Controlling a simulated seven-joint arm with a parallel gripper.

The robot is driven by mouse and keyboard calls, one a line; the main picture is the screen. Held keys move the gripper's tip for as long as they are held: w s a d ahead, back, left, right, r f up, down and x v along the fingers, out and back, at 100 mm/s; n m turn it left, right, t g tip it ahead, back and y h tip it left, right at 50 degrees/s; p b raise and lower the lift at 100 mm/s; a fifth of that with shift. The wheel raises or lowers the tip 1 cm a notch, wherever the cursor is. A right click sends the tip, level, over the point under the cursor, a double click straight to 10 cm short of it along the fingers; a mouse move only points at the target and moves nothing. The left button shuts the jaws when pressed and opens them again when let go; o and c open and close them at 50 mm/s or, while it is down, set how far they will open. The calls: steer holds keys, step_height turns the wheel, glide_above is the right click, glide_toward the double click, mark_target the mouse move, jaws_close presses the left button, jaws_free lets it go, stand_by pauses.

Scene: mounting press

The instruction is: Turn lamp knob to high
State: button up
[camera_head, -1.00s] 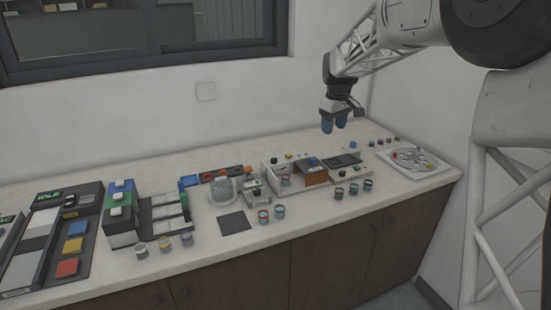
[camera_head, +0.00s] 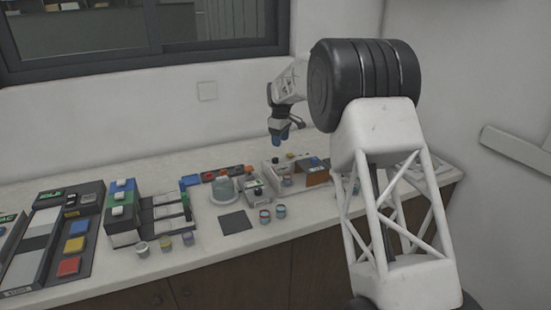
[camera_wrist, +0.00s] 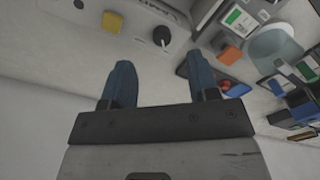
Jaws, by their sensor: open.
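A black knob (camera_wrist: 161,35) with a white pointer mark sits on a pale panel with a dark label too blurred to read. I take it to be the lamp knob. A yellow-orange block (camera_wrist: 115,28) is beside it on the panel. In the head view the knob (camera_head: 276,160) is a small dark spot at the back of the pale bench unit (camera_head: 270,175). My gripper (camera_head: 279,140) is above it, fingers down, open and empty. In the wrist view the blue fingers of my gripper (camera_wrist: 158,64) are spread below the knob in the picture, not touching it.
Left of the unit stand a small box (camera_head: 254,187) and a translucent domed vessel (camera_head: 223,187). My arm hides the right part of the bench.

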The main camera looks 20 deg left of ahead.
mark_target(275, 158)
steer(key=shift+w+a+f, duration=0.1)
steer(key=shift+a+f, duration=0.3)
steer(key=shift+a, duration=0.2)
steer(key=shift+w+a+f, duration=0.1)
steer(key=shift+a+f, duration=0.3)
steer(key=shift+a, duration=0.15)
steer(key=shift+f, duration=3.9)
steer(key=shift+c, duration=0.5)
steer(key=c, duration=0.8)
steer(key=shift+c, duration=0.2)
